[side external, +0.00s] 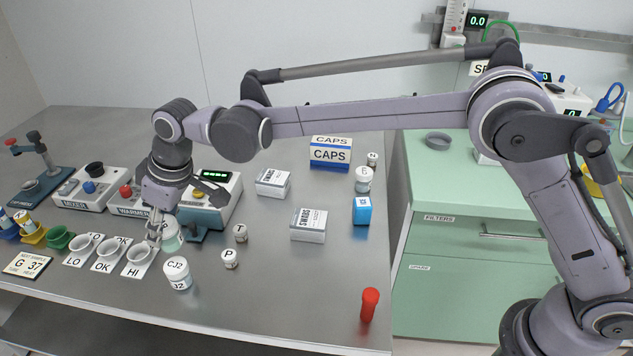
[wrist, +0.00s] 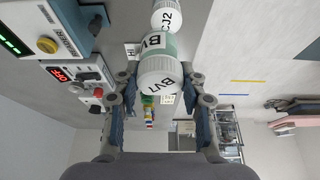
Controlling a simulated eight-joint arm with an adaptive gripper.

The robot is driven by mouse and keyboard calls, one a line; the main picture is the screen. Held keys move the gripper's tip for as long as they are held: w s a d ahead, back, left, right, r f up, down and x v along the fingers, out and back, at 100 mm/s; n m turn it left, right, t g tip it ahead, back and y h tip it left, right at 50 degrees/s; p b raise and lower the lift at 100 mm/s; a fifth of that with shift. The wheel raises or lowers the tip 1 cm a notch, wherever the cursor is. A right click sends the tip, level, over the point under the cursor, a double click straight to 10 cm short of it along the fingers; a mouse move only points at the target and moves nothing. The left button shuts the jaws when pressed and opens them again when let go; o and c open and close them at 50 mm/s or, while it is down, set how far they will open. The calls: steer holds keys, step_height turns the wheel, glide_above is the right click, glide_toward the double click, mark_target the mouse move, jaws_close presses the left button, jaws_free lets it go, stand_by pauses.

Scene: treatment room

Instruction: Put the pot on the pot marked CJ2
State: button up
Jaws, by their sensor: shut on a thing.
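My gripper (side external: 160,234) is shut on a white-lidded pot with a pale green body (side external: 173,238). In the wrist view the held pot (wrist: 161,76) is between the two fingers (wrist: 160,84); its lettering is partly turned and hard to read. The pot marked CJ2 (side external: 177,273) stands upright on the steel table, nearer the front edge than the held pot. In the wrist view the CJ2 pot (wrist: 167,17) is just beyond the held pot, at the top edge. The two pots look apart in the side view. I cannot tell how high the held pot is.
Small pots marked P (side external: 230,259) and T (side external: 240,233) stand right of the CJ2 pot. Cups on HI (side external: 137,258), OK and LO cards are to the left. A warmer (side external: 130,199) and another device are behind. The table front right of CJ2 is clear up to a red bottle (side external: 368,305).

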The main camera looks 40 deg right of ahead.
mark_target(166, 245)
steer(key=shift+s+a+f, duration=0.1)
steer(key=shift+a+f, duration=0.3)
steer(key=shift+a, duration=0.15)
steer(key=shift+f, duration=1.95)
steer(key=shift+f, duration=0.15)
steer(key=o, duration=1.1)
steer(key=shift+o, duration=0.2)
